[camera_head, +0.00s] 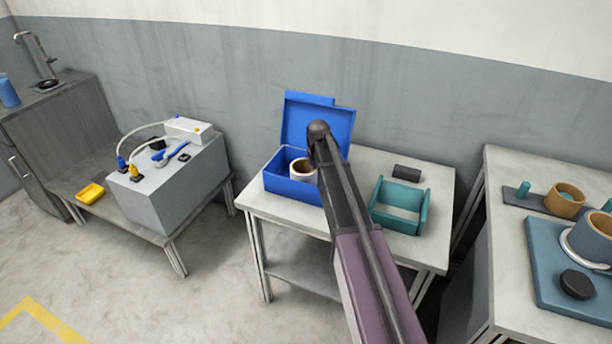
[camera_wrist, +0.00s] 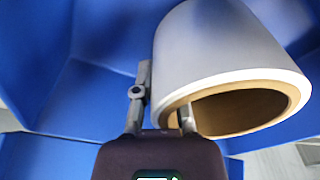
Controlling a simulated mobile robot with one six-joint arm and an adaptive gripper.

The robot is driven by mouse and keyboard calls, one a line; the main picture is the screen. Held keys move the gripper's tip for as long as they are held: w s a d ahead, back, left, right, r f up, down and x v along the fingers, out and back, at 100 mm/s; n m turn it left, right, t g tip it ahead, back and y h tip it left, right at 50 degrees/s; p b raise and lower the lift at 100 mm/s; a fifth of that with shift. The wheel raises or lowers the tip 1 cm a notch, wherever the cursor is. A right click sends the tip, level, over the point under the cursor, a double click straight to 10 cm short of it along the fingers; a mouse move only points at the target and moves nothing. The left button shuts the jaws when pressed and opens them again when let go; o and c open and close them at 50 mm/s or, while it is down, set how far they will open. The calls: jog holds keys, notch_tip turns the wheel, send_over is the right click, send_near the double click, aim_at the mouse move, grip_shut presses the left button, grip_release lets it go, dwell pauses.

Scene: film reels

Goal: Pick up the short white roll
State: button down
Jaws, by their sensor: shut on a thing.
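The short white roll (camera_head: 303,170) has a brown core. In the head view it is at the open blue box (camera_head: 290,187), left of my arm. In the wrist view the roll (camera_wrist: 225,50) is large and tilted, with its open end towards the camera. My gripper (camera_wrist: 162,112) is shut on the roll's wall, one finger at the inside of the core and the other on the outer side. Blue box walls surround it in the wrist view. My arm hides the fingers in the head view, and I cannot tell whether the roll touches the box floor.
The box's raised lid (camera_head: 300,118) stands behind my arm. A teal tray (camera_head: 401,204) and a dark block (camera_head: 407,172) lie to the right on the same table (camera_head: 432,180). Another table at the far right holds a brown-walled roll (camera_head: 565,200) and a blue board (camera_head: 545,270).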

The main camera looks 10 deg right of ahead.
jog(key=shift+r, duration=0.15)
notch_tip(320, 180, up, 10)
jog(key=p, duration=1)
dwell(0.8)
